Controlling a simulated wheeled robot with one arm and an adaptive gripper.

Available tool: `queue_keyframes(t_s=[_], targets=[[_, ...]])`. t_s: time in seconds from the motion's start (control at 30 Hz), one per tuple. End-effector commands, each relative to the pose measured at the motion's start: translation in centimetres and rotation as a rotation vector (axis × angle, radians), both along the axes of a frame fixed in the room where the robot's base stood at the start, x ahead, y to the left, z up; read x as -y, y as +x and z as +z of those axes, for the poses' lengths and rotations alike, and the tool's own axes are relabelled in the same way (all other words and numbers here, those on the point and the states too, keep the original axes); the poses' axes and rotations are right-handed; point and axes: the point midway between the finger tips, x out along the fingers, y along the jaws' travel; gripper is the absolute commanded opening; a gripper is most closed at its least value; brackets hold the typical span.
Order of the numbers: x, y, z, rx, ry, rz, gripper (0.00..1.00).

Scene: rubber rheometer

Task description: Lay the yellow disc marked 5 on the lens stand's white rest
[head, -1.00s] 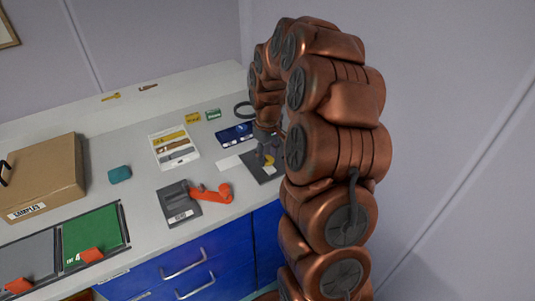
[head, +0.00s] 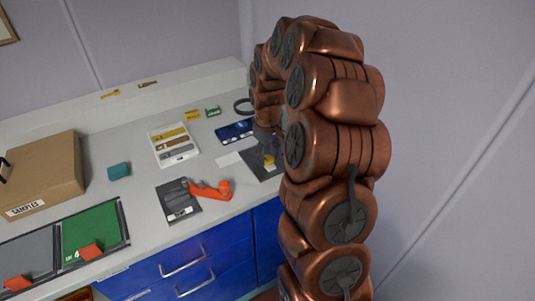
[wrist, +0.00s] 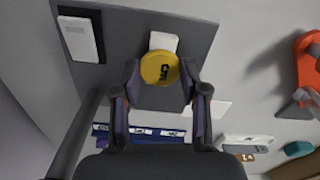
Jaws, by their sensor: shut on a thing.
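My gripper (wrist: 160,82) is shut on the yellow disc (wrist: 158,68), which has a dark 5 on its face. The disc is held at the fingertips over a dark grey plate (wrist: 125,28); I cannot tell whether it touches. A white pad (wrist: 163,41) on that plate, seemingly the lens stand's rest, shows just beyond the disc, which overlaps its near end. In the head view the plate (head: 261,172) lies at the counter's right front, and the disc (head: 269,160) shows small under my gripper (head: 268,150). My arm hides part of that area.
A white block in a black recess (wrist: 80,38) sits on the plate's corner. Left of it in the head view are a dark base (head: 178,203) with an orange arm (head: 212,190), a white tray (head: 175,158), a teal block (head: 119,171) and a cardboard box (head: 42,175). A blue case (head: 236,131) lies behind.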

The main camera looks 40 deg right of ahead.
Motion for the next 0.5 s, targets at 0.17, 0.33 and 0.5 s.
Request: queue_keyframes(t_s=[0.17, 0.33, 0.5], targets=[[0.01, -0.01, -0.34, 0.0, 0.0, 0.0, 0.25], [0.01, 0.0, -0.42, 0.0, 0.0, 0.0, 0.51], [0.01, 0.0, -0.41, 0.0, 0.0, 0.0, 0.69]])
